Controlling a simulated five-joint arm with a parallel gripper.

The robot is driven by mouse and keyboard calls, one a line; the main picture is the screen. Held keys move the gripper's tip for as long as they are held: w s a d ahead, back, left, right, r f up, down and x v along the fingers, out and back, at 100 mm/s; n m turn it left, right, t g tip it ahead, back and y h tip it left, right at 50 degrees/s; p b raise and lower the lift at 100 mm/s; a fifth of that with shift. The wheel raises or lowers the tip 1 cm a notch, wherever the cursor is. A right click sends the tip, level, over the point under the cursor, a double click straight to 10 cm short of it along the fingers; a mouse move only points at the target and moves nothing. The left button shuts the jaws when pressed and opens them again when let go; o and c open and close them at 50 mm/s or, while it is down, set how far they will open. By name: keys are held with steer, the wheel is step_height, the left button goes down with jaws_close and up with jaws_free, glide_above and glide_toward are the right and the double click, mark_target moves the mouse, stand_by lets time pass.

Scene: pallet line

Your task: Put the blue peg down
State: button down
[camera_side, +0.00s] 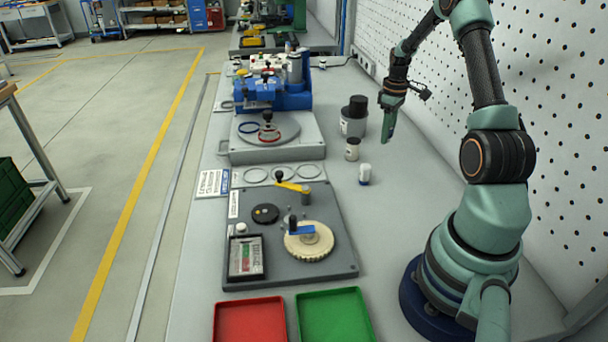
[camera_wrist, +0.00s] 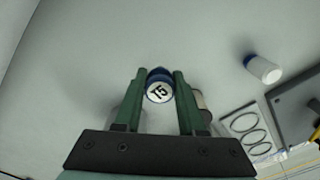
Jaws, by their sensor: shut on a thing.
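My gripper (camera_side: 388,138) hangs pointing down over the bare bench at the back right, near the pegboard wall. In the wrist view its two green fingers (camera_wrist: 160,85) are shut on the blue peg (camera_wrist: 159,80), which shows a blue body and a white round end with dark marking that looks like "T5". In the side view the fingers hide the held peg, so I cannot tell its exact height above the bench. A second small white piece with a blue end (camera_side: 364,175) stands on the bench nearer the camera; it also shows in the wrist view (camera_wrist: 262,68).
Further left are a grey fixture plate (camera_side: 335,240) and a blue vise (camera_side: 290,98). Red (camera_side: 250,304) and green (camera_side: 357,294) trays lie at the front.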

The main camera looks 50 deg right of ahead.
steer(key=shift+f, duration=2.15)
steer(key=shift+f, duration=0.15)
steer(key=c, duration=0.5)
jaws_free()
